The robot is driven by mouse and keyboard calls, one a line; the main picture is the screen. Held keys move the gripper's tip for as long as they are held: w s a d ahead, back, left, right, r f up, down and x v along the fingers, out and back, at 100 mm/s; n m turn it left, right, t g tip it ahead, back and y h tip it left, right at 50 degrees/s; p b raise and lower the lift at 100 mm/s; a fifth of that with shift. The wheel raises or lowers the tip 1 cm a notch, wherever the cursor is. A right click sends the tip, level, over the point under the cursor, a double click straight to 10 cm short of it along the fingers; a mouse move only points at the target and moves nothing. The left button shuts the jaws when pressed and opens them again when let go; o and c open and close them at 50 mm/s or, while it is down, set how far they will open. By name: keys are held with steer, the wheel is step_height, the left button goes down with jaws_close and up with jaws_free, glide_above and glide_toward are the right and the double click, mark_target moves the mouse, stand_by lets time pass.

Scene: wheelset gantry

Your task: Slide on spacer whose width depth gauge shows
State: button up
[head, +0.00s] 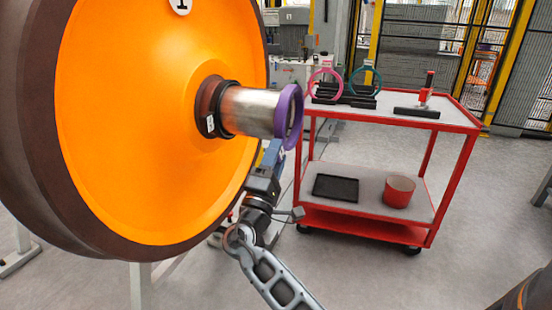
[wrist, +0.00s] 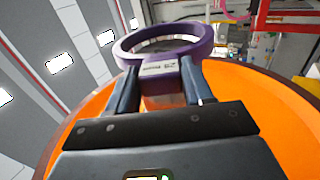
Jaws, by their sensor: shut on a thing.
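A purple ring spacer (head: 282,112) is at the free end of the bare metal axle journal (head: 252,112), roughly in line with it. I cannot tell whether it is around the journal's end or just in front of it. My gripper (head: 274,152) reaches up from below and is shut on the ring's lower rim. In the wrist view the purple ring (wrist: 196,37) sits between both fingers (wrist: 160,88), with a printed label facing the camera, too small to read. A pink ring (head: 311,83) and a teal ring (head: 377,76) stand on the cart. No depth gauge reading is legible.
The large orange wheel (head: 130,130) fills the left, with a dark collar (head: 211,106) at the journal's root. The red cart (head: 437,117) stands behind, bearing black holders (head: 345,101) and a red upright device (head: 427,90). Its lower shelf holds a black tray (head: 336,188) and red cylinder (head: 398,191).

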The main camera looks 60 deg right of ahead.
steer(key=shift+w+a+b, duration=0.2)
steer(key=shift+w+b, duration=1.5)
steer(key=shift+w, duration=0.95)
steer(key=shift+w+a+b, duration=0.25)
steer(key=shift+w+b, duration=1.45)
steer(key=shift+w, duration=1)
steer(key=shift+w+a+b, duration=0.2)
steer(key=shift+w+b, duration=1.5)
steer(key=shift+w, duration=0.95)
steer(key=o, duration=1.2)
